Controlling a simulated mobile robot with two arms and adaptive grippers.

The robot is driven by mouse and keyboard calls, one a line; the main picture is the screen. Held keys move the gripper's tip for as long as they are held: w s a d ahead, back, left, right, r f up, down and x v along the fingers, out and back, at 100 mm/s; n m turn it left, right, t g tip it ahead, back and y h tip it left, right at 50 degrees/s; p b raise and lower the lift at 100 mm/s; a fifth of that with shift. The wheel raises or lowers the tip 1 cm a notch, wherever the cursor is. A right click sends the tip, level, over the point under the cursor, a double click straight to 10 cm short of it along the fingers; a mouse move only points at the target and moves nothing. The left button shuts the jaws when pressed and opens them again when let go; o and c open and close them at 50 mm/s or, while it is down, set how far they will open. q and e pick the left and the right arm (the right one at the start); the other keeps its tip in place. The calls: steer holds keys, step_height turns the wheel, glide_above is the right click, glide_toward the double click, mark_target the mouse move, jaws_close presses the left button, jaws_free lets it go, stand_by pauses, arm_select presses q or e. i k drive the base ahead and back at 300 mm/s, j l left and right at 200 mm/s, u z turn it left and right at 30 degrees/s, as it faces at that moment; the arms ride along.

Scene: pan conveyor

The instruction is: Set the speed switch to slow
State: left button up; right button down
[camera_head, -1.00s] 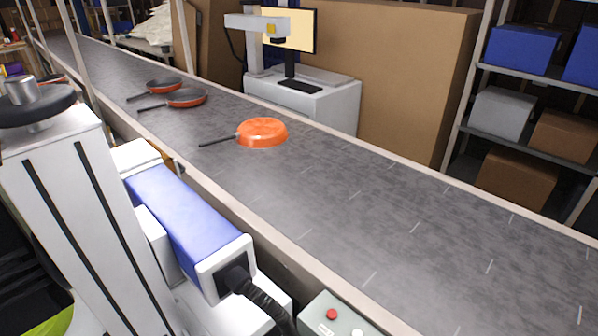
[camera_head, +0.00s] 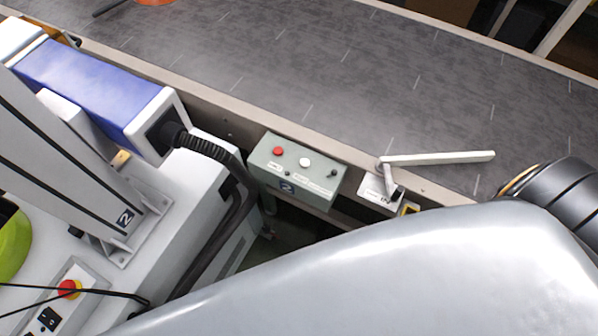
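A grey-green control box (camera_head: 263,176) is fixed to the near side of the conveyor, near the middle of the head view. Its top carries a red button (camera_head: 278,151), a white button (camera_head: 305,162), a dark knob (camera_head: 333,173) at the right and a smaller dark part (camera_head: 288,173) by the labels. The labels are too small to read, so I cannot tell which control is the speed switch or how it is set. Neither of my grippers shows; a large silver arm link of mine fills the lower right, apart from the box in the picture.
The grey conveyor belt (camera_head: 250,60) runs behind the box. A pale bar (camera_head: 440,158) on a pivot reaches over the belt at right. An orange pan (camera_head: 155,2) is cut off at the top. A black corrugated hose (camera_head: 205,148) runs left of the box.

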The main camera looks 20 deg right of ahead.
mark_target(334, 172)
steer(key=z, duration=1.1)
